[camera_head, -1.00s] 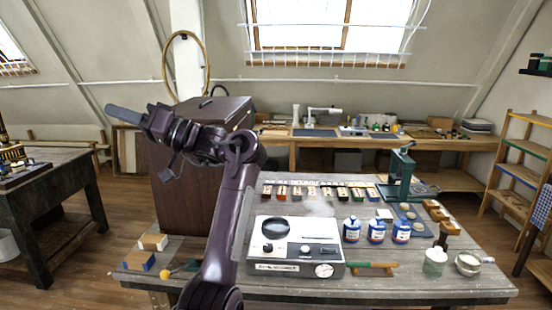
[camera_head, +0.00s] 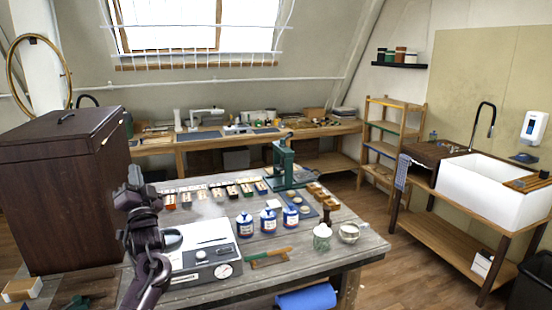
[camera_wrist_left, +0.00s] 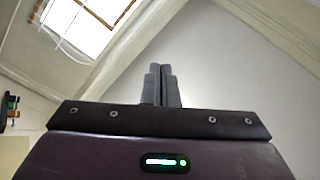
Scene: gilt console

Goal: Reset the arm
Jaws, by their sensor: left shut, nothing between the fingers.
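My left arm rises from the bottom left of the head view. Its gripper (camera_head: 134,174) is raised in front of the table (camera_head: 345,250), above and left of the white device. In the left wrist view the two dark fingers (camera_wrist_left: 161,84) are together with nothing between them, pointing up at the sloped ceiling and window. My right gripper is in neither view.
A large brown cabinet (camera_head: 60,200) stands at left. A white sink (camera_head: 495,190) is at right, with open floor before it.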

